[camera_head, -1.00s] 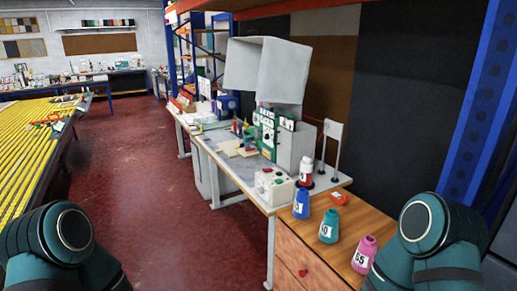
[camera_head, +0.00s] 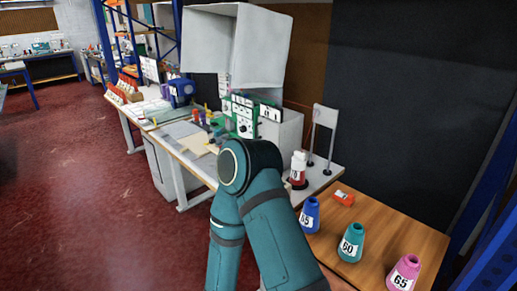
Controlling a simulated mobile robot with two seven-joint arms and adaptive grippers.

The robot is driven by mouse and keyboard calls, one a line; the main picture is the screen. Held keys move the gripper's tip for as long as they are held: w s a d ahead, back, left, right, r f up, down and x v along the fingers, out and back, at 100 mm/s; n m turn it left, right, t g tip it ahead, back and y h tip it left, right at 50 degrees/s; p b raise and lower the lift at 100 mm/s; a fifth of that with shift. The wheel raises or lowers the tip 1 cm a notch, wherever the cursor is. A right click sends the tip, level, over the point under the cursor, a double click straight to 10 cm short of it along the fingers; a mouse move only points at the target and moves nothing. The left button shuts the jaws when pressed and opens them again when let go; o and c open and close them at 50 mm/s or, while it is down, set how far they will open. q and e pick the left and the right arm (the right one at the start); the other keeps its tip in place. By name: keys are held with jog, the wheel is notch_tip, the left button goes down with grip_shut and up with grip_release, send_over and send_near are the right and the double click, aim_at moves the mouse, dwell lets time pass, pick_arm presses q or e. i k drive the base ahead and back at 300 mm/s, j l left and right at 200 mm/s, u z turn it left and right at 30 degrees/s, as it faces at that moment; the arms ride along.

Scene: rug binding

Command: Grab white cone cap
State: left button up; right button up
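A small cone with a white upper part and a red band (camera_head: 299,168) stands upright on a dark base on the pale workbench, near its right end. It carries a label that is hard to read. I cannot tell whether its white top is a separate cap. One of my teal arms rises from the bottom centre, its bent joint just left of this cone and in front of the bench. Neither gripper shows, so what they hold is hidden.
Blue (camera_head: 310,215), teal (camera_head: 350,243) and pink (camera_head: 403,273) cones stand along the front of the wooden cabinet top (camera_head: 412,238), by a small orange-red item (camera_head: 343,198). The pale workbench (camera_head: 328,178) carries a green-fronted machine (camera_head: 242,115). Red floor (camera_head: 70,180) is clear at left.

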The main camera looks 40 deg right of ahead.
aim_at(299, 160)
jog(key=i+z, duration=0.25)
jog(key=i, duration=0.15)
jog(key=i+j+z, duration=0.25)
jog(key=i, duration=0.15)
jog(key=i+j+z, duration=0.25)
jog(key=i+z, duration=0.2)
jog(key=z, duration=0.25)
jog(key=i+j+z, duration=0.1)
jog(key=z, duration=0.35)
jog(key=i+j+z, duration=0.2)
jog(key=z, duration=0.25)
jog(key=i+j+z, duration=0.1)
jog(key=z, duration=0.3)
jog(key=i+j+z, duration=0.1)
jog(key=j+z, duration=0.2)
jog(key=z, duration=0.15)
jog(key=j+z, duration=0.25)
jog(key=z, duration=0.2)
